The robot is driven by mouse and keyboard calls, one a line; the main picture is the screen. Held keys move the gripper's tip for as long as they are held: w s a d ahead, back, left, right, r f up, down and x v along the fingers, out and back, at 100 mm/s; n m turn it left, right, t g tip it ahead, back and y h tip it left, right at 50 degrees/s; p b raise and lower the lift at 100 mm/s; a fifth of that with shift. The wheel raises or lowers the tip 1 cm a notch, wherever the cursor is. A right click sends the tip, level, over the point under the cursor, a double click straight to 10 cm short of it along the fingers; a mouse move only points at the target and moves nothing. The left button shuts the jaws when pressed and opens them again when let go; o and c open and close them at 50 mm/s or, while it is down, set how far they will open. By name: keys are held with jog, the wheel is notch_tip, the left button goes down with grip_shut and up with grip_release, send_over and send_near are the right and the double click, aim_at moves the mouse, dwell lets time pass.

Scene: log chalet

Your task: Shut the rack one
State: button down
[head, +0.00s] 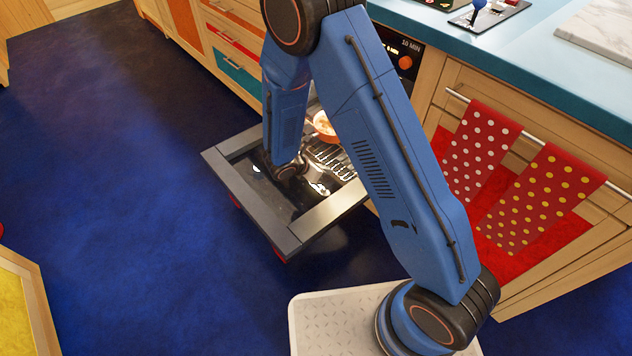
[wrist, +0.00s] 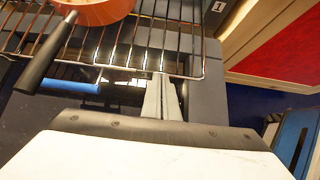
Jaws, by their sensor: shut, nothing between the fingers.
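The wire oven rack (head: 328,158) is out over the oven's lowered glass door (head: 318,214), partly hidden behind my arm in the head view. In the wrist view the rack (wrist: 180,58) spans the top, its front bar running across. An orange pan (head: 324,124) sits on it; in the wrist view the pan (wrist: 95,10) shows its dark handle towards me. My gripper (wrist: 161,80) is shut and empty, its fingertips at the rack's front bar; I cannot tell if they touch. A small label "1" (wrist: 219,6) shows beside the rack.
Red dotted towels (head: 478,150) hang from a rail right of the oven. Coloured drawers (head: 238,76) are to its left, and a blue counter (head: 500,55) runs above. Blue floor (head: 120,180) is open to the left. A yellow-topped wooden piece (head: 15,310) stands at lower left.

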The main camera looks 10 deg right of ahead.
jog(key=w+d, duration=0.4)
jog(key=d, duration=0.2)
jog(key=w+d, duration=0.5)
jog(key=d, duration=0.2)
jog(key=w+d, duration=0.4)
jog(key=d, duration=0.3)
jog(key=shift+w+d, duration=0.15)
jog(key=shift+w, duration=0.25)
jog(key=shift+r, duration=0.1)
